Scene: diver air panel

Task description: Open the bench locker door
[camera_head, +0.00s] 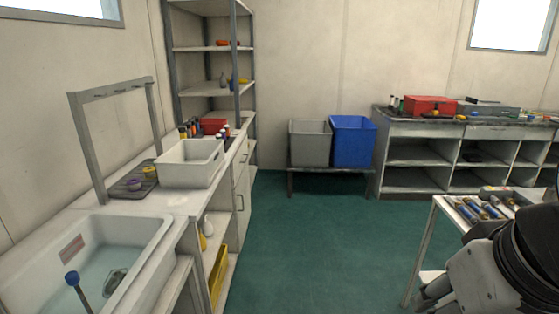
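The bench locker door (245,190) is a pale panel at the far end of the left bench, seen at a steep angle. A dark handle (240,203) shows on it. The door looks shut, flush with the bench front. Part of my arm fills the lower right corner, and what looks like my gripper (428,294) is at its left end, low in the picture. It is well to the right of the locker door and nearer to me, with open floor between. Its fingers are partly hidden, and I cannot tell whether they are open.
The left bench holds a sink (150,235), a white bin (190,163) and a grey frame (82,130). Grey (310,143) and blue (353,141) bins stand on a low rack at the back. A tool table (436,206) stands right. The green floor (305,235) between is clear.

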